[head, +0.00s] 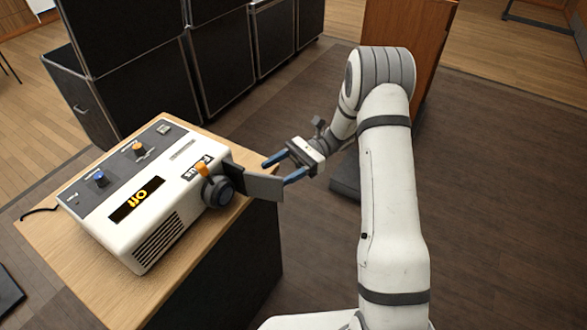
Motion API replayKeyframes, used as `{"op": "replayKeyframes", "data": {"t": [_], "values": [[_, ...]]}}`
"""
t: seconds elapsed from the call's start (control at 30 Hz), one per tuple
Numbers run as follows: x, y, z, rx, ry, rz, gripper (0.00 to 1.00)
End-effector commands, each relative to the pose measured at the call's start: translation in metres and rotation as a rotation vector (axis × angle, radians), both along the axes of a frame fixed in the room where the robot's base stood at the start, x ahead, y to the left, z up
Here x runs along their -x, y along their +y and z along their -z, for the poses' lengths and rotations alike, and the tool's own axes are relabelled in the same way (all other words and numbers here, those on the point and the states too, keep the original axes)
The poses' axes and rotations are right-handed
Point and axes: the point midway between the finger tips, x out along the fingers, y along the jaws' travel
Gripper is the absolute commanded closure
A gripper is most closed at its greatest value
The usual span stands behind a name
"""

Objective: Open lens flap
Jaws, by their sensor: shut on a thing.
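The white projector (155,225) sits on a wooden-topped stand, its small display reading "Off". Its dark round lens (218,191) is at the right end, with an orange lever (202,170) above it. The dark grey lens flap (258,185) stands upright beside the lens and sticks out to the right, leaving the lens front in view. My gripper (274,175) is at the flap's outer end, with one blue finger behind its top edge and the other by its right edge. It is shut on the flap; the exact contact is partly hidden.
The projector's top carries a blue knob (100,178) and an orange knob (138,149). Black cases (140,65) line the back left. A wooden lectern-like block (410,30) stands behind my arm. The floor to the right is clear.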

Motion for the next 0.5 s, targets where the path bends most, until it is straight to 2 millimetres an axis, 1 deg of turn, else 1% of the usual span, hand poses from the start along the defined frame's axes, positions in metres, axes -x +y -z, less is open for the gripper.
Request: {"op": "replayKeyframes", "data": {"t": [0.07, 0.17, 0.33, 0.5], "values": [[-0.005, -0.002, 0.001, -0.002, -0.006, 0.007, 0.57], [-0.013, -0.016, 0.002, -0.002, -0.007, 0.007, 0.57], [-0.028, -0.044, 0.002, -0.004, -0.004, 0.004, 0.57], [-0.038, -0.062, 0.001, -0.005, -0.002, 0.002, 0.57]]}}
